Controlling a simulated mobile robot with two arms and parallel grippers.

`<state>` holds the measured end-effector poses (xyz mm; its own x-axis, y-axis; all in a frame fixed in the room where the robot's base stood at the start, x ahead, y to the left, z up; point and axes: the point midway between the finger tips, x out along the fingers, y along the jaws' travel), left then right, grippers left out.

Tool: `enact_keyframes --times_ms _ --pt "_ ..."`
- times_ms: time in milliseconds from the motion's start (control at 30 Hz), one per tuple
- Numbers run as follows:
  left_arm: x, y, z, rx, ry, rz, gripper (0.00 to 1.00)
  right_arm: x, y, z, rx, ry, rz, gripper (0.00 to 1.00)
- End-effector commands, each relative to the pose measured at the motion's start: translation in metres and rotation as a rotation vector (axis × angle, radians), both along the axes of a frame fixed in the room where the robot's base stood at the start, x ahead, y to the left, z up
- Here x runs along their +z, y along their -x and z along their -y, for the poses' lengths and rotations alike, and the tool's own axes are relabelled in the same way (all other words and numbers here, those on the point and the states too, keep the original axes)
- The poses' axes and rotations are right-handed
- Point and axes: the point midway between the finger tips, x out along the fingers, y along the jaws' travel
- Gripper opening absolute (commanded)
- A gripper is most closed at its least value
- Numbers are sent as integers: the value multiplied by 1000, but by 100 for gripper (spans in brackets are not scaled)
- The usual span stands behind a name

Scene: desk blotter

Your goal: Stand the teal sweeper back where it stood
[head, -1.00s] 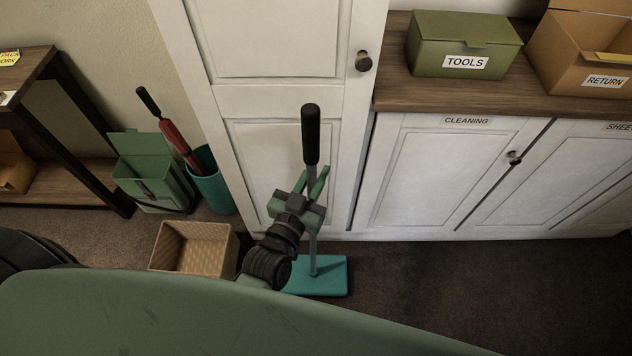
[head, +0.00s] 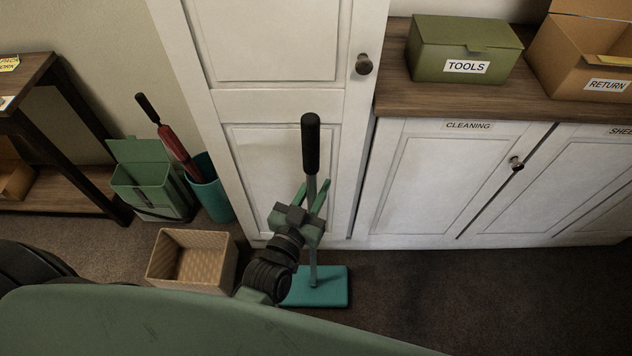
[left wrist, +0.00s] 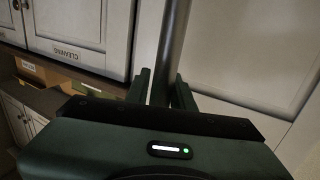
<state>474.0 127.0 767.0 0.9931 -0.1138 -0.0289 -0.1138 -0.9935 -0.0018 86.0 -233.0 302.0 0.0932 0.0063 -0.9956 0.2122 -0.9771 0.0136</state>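The teal sweeper is upright in the head view. Its flat teal base (head: 325,287) is at floor level in front of the white cabinet, and its grey pole rises to a black grip (head: 310,145). I cannot tell whether the base touches the floor. My left gripper (head: 313,197) has its green fingers on either side of the pole, below the black grip, and looks shut on it. The left wrist view shows the grey pole (left wrist: 172,45) between the two fingers (left wrist: 161,92). My right gripper is not in view.
A woven basket (head: 165,258) stands left of the sweeper. Behind it are a teal bin (head: 213,195) holding a red-and-black handled thing, and an open green box (head: 150,195). White cabinets (head: 430,185) close off the back. Dark floor (head: 450,290) to the right is clear.

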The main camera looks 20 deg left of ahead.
Motion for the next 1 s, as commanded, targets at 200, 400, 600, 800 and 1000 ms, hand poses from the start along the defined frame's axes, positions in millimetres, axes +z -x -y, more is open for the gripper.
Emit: enact_keyframes --times_ms 200,400,600,800,1000 --pt "-1 0 0 1 0 1 40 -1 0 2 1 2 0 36" --pt "5 0 0 2 1 6 40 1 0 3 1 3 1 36" --pt "12 19 -3 1 -1 1 40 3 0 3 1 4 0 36" --pt "14 65 -8 1 1 2 40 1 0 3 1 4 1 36" --pt "15 101 -11 1 -1 4 40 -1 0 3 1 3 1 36"
